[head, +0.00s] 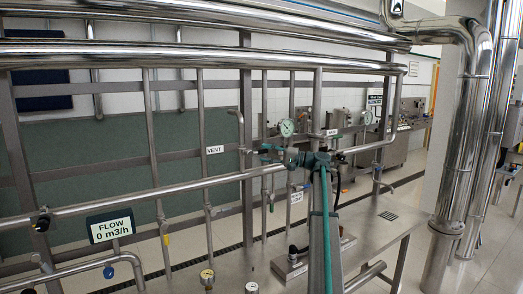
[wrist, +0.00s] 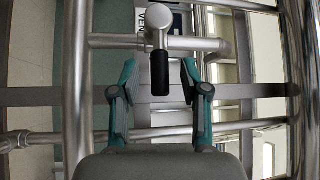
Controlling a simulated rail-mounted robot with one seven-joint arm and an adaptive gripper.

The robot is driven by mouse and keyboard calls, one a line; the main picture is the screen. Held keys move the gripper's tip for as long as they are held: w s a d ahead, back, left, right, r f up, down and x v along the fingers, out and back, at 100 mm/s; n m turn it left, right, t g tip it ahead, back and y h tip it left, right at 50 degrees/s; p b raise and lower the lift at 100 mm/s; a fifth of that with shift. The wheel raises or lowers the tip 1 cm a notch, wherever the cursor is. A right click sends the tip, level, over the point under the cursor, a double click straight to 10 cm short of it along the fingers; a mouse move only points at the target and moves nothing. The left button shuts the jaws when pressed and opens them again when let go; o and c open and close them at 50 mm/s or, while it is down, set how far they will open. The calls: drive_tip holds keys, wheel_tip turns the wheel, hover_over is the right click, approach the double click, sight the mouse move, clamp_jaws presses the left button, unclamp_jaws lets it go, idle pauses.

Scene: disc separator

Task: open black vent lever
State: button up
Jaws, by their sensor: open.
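In the wrist view, the black vent lever (wrist: 160,72) hangs straight down from a round metal hub (wrist: 160,22) on a horizontal pipe. My gripper (wrist: 158,68) is open, with one teal finger on each side of the black grip. Gaps show between the fingers and the grip, so it is not clasped. In the head view my gripper (head: 264,153) is just right of the white VENT label (head: 215,149), by an upright pipe. The lever is too small and partly hidden there to make out clearly. The VENT label shows only in part behind the hub in the wrist view.
Upright and horizontal steel pipes surround my gripper closely. A round gauge (head: 286,128) stands just above my arm. A FLOW display (head: 110,226) reads 0 m3/h at lower left. A steel table (head: 375,222) stands at lower right, and thick pipes (head: 462,150) rise beyond it.

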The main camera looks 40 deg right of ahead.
drive_tip(key=shift+x, duration=1.2)
clamp_jaws()
